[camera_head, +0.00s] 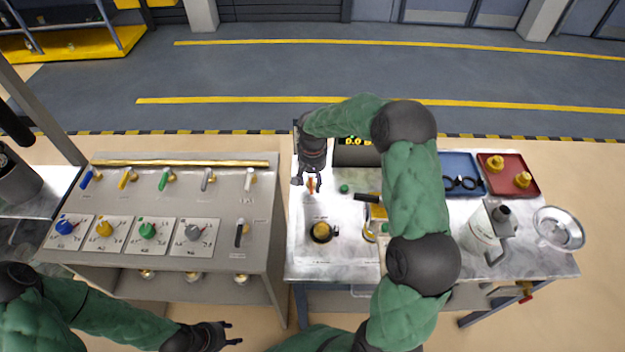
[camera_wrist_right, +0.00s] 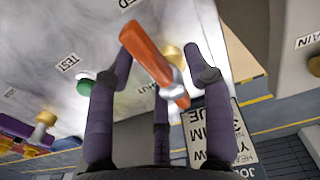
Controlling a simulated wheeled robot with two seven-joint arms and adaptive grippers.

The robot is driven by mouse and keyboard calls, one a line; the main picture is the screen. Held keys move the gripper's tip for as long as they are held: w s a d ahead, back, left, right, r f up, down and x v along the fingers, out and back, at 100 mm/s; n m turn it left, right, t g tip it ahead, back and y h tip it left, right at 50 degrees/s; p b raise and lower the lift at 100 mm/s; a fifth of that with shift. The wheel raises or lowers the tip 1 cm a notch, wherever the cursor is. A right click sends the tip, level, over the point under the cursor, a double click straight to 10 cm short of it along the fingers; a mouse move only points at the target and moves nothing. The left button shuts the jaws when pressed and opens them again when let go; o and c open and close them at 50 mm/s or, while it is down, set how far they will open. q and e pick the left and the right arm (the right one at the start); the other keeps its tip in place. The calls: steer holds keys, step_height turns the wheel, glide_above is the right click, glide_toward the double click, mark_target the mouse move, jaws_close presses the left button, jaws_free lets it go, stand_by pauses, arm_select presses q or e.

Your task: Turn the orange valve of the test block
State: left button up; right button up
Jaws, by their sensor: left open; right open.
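The orange valve (camera_head: 310,186) is on the left part of the grey metal test block (camera_head: 305,240), near its back. In the right wrist view its orange lever (camera_wrist_right: 150,55) lies between the spread fingers of my right gripper (camera_wrist_right: 158,62), with a silver stem beside it. My right gripper (camera_head: 309,178) is open and reaches down over the valve from behind; I cannot tell whether a finger touches the lever. My left gripper (camera_head: 222,336) is open and empty at the bottom, in front of the left bench, far from the valve.
A green knob (camera_head: 344,188) and a brass port (camera_head: 321,231) sit near the valve. A dark display (camera_head: 355,155) stands behind. The left bench (camera_head: 190,262) carries several levers and dials. A white jug (camera_head: 483,232), a blue tray (camera_head: 460,160) and a red tray (camera_head: 525,163) are to the right.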

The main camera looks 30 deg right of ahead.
jaws_close()
steer(key=shift+n, duration=0.4)
steer(key=n, duration=0.1)
steer(key=n+p, duration=0.1)
steer(key=n, duration=0.1)
steer(key=shift+d+n, duration=0.2)
steer(key=shift+n, duration=0.1)
steer(key=n+p, duration=0.1)
steer(key=n, duration=0.3)
steer(key=shift+w+d+n+p, duration=0.1)
steer(key=shift+d+n+p, duration=0.1)
steer(key=shift+n+p, duration=0.15)
steer(key=n, duration=0.2)
steer(key=n+p, duration=0.1)
steer(key=n, duration=0.1)
steer(key=shift+w+d+f, duration=0.1)
steer(key=shift+w+d, duration=0.05)
steer(key=shift+w+n+p, duration=0.2)
steer(key=shift+n+p, duration=0.4)
steer(key=shift+n, duration=1.45)
steer(key=shift+d+f, duration=0.1)
